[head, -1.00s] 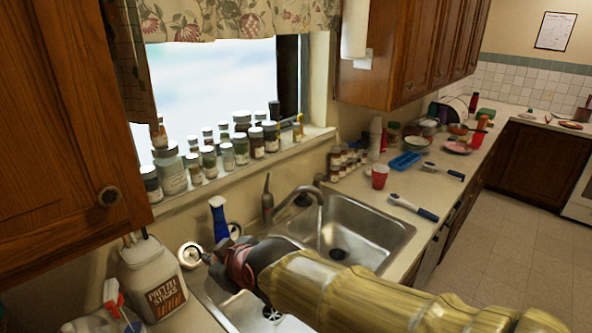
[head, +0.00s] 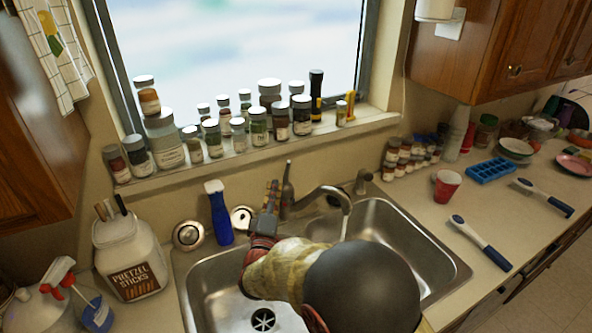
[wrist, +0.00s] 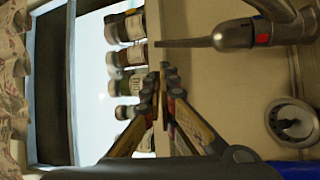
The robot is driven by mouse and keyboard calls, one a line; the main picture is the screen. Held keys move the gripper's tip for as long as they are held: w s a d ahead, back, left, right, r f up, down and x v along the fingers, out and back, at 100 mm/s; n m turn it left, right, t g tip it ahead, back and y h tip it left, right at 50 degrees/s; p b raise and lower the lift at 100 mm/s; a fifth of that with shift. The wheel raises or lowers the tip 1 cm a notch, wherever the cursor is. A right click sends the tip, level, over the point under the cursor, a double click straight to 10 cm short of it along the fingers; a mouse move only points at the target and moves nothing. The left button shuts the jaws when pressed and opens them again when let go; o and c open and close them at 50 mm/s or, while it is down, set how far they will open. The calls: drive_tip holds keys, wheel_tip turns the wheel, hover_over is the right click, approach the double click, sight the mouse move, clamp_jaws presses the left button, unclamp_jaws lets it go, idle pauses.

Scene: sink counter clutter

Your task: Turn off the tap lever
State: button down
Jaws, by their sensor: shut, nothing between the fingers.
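The metal tap stands behind the sink, its thin lever (head: 289,177) pointing up and its spout (head: 328,193) curving over the right basin. A thin stream of water (head: 344,228) appears below the spout. In the wrist view the lever (wrist: 185,42) lies sideways, joined to the tap body (wrist: 243,34) with a red mark. My gripper (head: 273,186) is shut and empty, just left of the lever. In the wrist view my gripper (wrist: 165,70) has its fingertips near the lever's free end, with a small apparent gap; contact is not clear.
A blue bottle (head: 219,215) stands left of my gripper, close to round metal fittings (head: 188,235). Several spice jars (head: 258,126) line the windowsill behind. A pretzel tub (head: 130,260) is at left. A red cup (head: 446,186) and brushes (head: 480,243) are right of the sink.

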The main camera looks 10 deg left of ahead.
sight(289, 164)
drive_tip(key=b+x, duration=0.1)
drive_tip(key=x, duration=0.8)
drive_tip(key=shift+w+a+r+b, duration=0.1)
drive_tip(key=shift+w+a+b, duration=0.1)
drive_tip(key=shift+b, duration=0.15)
drive_tip(key=shift+d, duration=0.1)
drive_tip(key=s+d+m+t+b, duration=0.1)
drive_tip(key=m+b, duration=0.1)
drive_tip(key=b, duration=0.1)
drive_tip(key=s+d+f+m+t+h+b, duration=0.1)
drive_tip(key=s+d+m+t+b, duration=0.1)
drive_tip(key=b, duration=0.2)
drive_tip(key=shift+s+f, duration=0.1)
drive_tip(key=shift+f, duration=0.1)
drive_tip(key=shift+f+b, duration=0.2)
drive_tip(key=shift+b, duration=0.15)
